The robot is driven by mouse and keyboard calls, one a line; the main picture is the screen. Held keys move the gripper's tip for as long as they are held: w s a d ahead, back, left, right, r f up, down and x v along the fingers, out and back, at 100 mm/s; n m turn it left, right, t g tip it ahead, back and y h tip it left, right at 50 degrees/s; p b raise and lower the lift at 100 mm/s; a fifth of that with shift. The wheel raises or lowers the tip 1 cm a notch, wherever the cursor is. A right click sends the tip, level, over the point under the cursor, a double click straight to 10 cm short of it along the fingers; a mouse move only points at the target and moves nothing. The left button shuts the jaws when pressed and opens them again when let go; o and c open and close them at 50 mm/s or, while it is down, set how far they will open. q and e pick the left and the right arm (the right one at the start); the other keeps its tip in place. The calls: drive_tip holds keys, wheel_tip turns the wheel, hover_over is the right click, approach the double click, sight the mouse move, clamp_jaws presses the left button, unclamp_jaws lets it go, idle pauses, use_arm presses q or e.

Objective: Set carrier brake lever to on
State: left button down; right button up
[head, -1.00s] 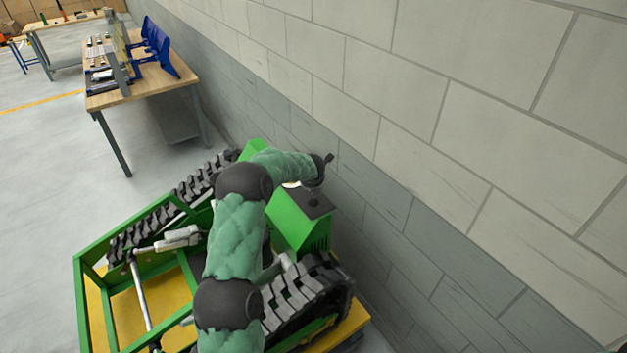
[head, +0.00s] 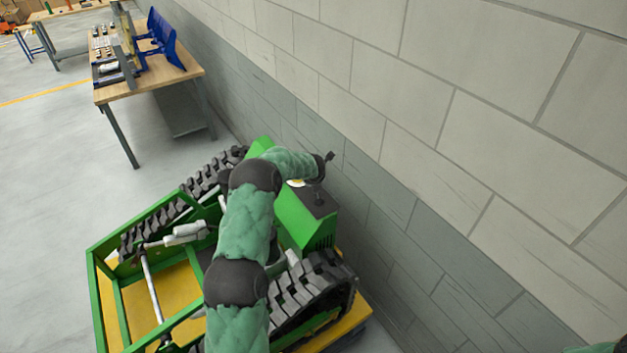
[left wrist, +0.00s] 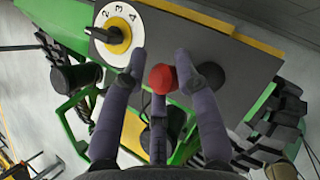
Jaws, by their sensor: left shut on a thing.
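The green tracked carrier (head: 100,290) stands against the wall, with a dark-topped control console (head: 316,203) at its far right end. The knob stands above the console panel (left wrist: 225,62). I see no on or off marking near it. My right gripper is not in view.
A numbered white dial (left wrist: 118,28) with a black pointer sits left of the red knob. The block wall (head: 420,150) is close behind the console. A workbench (head: 150,85) stands at upper left.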

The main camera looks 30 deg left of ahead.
use_arm(q)
drive_tip(key=shift+w+a+r, duration=0.1)
drive_tip(key=shift+w+r, duration=0.1)
drive_tip(key=shift+r, duration=0.15)
drive_tip(key=c, duration=1.2)
unclamp_jaws()
drive_tip(key=shift+o, duration=0.8)
drive_tip(key=shift+f, duration=0.15)
drive_tip(key=shift+w+f, duration=0.1)
drive_tip(key=shift+f, duration=0.1)
drive_tip(key=shift+s+r, duration=0.1)
drive_tip(key=shift+s, duration=0.1)
drive_tip(key=v, duration=1.1)
drive_tip(key=shift+r, duration=0.3)
drive_tip(key=shift+s, duration=0.1)
